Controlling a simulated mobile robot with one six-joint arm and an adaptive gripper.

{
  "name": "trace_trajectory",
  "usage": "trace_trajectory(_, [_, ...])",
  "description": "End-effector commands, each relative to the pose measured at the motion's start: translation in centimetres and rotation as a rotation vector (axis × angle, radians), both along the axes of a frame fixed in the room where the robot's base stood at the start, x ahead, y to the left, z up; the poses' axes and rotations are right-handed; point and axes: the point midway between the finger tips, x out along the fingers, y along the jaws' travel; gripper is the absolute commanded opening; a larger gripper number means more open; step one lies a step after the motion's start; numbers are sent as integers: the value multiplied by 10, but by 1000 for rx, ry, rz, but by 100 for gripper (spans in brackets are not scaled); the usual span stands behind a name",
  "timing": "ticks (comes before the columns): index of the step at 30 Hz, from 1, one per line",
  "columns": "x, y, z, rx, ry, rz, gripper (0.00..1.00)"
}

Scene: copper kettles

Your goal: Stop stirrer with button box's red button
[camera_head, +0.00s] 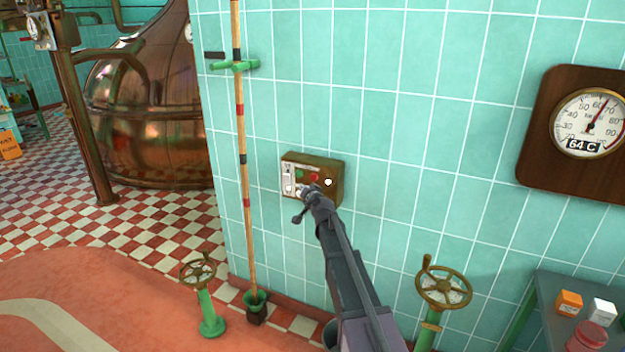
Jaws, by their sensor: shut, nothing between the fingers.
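The button box (332,167) is a small brown box on the turquoise tiled wall, at the middle of the view. Its red button (314,177) shows near the middle of its face, with a green button (299,173) to its left and a white round spot (328,182) to its right. My gripper (303,192) is shut and empty, in front of the lower part of the box, just below the red button in the picture. I cannot tell whether it touches the box. My gripper hides part of the lower face. The stirrer itself cannot be made out.
A wooden pole (241,150) stands upright left of the box. Green-stemmed valve wheels stand at lower left (198,270) and lower right (443,288). A dial gauge (588,123) reading 64 C hangs at right. A copper kettle (140,120) stands at back left. The wall around the box is clear.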

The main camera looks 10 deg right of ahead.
Motion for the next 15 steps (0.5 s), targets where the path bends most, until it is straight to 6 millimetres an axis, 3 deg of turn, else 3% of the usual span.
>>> trace_trajectory(15, [40, -28, 0, 0, 1, 1, 0])
